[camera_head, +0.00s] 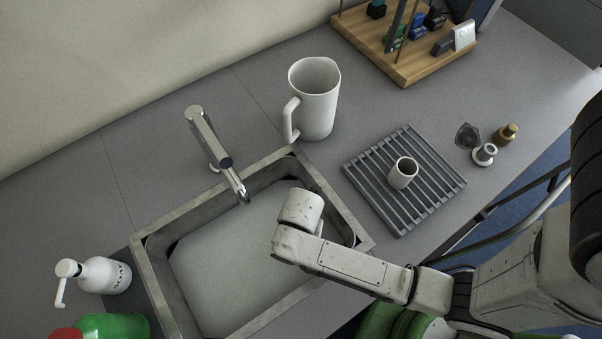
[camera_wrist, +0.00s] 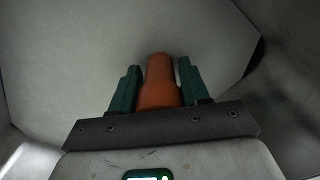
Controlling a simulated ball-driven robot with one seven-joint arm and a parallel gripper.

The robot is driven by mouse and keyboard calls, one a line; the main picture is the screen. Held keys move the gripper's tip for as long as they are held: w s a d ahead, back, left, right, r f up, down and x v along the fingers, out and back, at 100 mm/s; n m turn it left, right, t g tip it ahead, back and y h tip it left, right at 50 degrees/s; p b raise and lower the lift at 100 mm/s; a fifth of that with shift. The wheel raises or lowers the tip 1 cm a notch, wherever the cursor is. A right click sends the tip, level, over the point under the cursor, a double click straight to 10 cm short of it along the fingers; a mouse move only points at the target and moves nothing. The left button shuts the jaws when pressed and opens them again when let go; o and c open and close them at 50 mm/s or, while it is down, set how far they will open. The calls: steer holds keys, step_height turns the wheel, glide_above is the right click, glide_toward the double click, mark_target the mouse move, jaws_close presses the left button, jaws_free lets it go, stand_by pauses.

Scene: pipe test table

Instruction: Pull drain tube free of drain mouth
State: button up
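In the wrist view an orange piece, taken as the drain tube (camera_wrist: 158,82), stands between the green fingers of my gripper (camera_wrist: 158,66). It is narrow at its far end and wider near the palm. The fingers meet the wider part on both sides, with thin gaps beside the narrow part. In the head view my wrist is over the sink basin (camera_head: 222,258), near its right side; it hides the fingers and the tube there. The drain mouth cannot be made out in either view.
A chrome faucet (camera_head: 212,145) reaches over the sink's back edge. A white pitcher (camera_head: 318,97) stands behind. A grey rack (camera_head: 381,201) with a white cup (camera_head: 403,173) is to the right. A white pump bottle (camera_head: 105,275) and a green bottle (camera_head: 112,326) stand left.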

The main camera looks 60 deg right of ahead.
steer(key=c, duration=0.6)
steer(key=shift+c, duration=0.2)
steer(key=shift+r, duration=0.15)
steer(key=shift+r, duration=0.95)
steer(key=shift+r, duration=0.1)
steer(key=shift+r, duration=3.9)
